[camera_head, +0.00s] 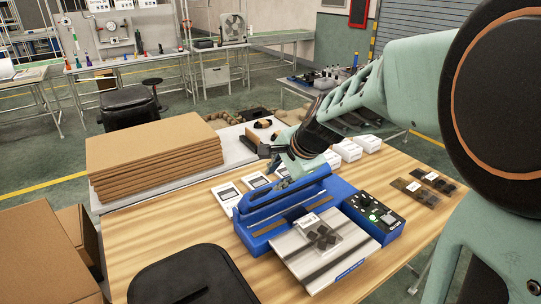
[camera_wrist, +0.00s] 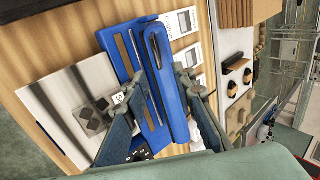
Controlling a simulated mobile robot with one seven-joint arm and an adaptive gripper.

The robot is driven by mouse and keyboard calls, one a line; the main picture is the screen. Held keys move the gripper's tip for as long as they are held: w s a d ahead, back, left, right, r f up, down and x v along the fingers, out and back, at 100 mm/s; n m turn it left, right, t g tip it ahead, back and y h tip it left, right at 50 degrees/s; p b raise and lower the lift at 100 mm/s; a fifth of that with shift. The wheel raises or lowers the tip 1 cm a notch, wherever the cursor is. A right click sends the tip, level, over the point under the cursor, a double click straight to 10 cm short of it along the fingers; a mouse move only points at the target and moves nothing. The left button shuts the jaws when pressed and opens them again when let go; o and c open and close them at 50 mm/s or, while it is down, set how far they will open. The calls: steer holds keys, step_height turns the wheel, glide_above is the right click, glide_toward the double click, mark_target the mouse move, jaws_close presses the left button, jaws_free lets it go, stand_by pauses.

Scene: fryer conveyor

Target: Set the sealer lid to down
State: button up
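The blue sealer (camera_head: 262,243) stands on the wooden table. Its long blue lid (camera_head: 306,190) is raised behind the sealing bar, with a gap between them. In the wrist view the lid (camera_wrist: 170,95) runs lengthwise between my fingers, beside the sealing bar (camera_wrist: 127,75). My gripper (camera_head: 287,172) is at the lid's back side, near its middle. In the wrist view my gripper (camera_wrist: 162,95) has its fingers spread wide, one on each side of the lid. It grips nothing. Whether a finger touches the lid is unclear.
A clear pouch of dark pieces (camera_head: 322,238) lies on the sealer's metal tray (camera_head: 318,268). A control box (camera_head: 373,217) with a green light stands at its right. White devices (camera_head: 227,196) lie behind. Stacked cardboard (camera_head: 152,160) is at left; a black case (camera_head: 197,278) is in front.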

mark_target(263, 191)
steer(key=x, duration=0.7)
steer(key=s+x, duration=0.1)
steer(key=x, duration=0.3)
steer(key=shift+a+f, duration=0.25)
steer(key=shift+a, duration=0.1)
steer(key=shift+c, duration=0.6)
jaws_close()
